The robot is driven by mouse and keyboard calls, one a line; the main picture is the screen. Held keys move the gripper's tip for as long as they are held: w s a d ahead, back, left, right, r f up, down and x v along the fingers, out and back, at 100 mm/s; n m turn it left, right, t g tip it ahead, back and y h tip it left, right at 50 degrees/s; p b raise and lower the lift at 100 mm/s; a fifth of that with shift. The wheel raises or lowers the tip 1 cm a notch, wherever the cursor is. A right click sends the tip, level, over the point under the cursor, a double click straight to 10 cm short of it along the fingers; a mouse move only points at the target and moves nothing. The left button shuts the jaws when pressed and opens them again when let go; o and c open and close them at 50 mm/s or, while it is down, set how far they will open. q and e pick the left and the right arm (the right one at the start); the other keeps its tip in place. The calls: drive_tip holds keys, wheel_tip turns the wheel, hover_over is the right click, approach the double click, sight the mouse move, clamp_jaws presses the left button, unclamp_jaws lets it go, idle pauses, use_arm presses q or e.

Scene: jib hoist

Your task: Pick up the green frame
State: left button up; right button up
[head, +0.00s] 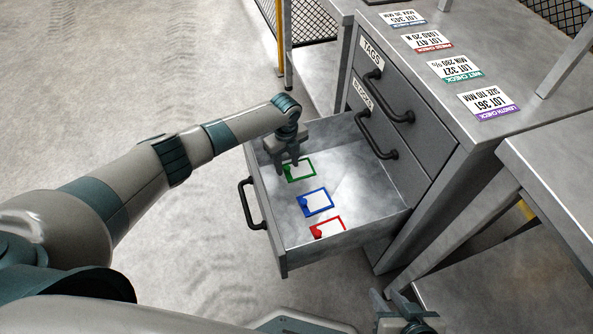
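The green frame (314,171) lies flat on the floor of the open drawer, near its far left end. It is a small rectangular outline with a green knob at its left corner. My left gripper (287,167) points down into the drawer at the frame's left corner, by the knob. Its fingers look apart, and they partly hide that corner. I cannot tell whether they touch the knob. My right gripper (393,298) is at the bottom edge of the view, away from the drawer, with its fingers apart and empty.
A blue frame (317,202) and a red frame (328,228) lie nearer in the same drawer (350,240). Drawer walls surround them. Closed drawers with dark handles (390,103) rise to the right, under a bench top (455,35) bearing several lot cards.

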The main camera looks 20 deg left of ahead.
use_arm(q)
drive_tip(key=shift+f, duration=0.6)
use_arm(e)
drive_tip(key=shift+a+r, duration=0.15)
drive_tip(key=shift+a, duration=0.1)
use_arm(q)
clamp_jaws()
drive_tip(key=shift+r, duration=0.1)
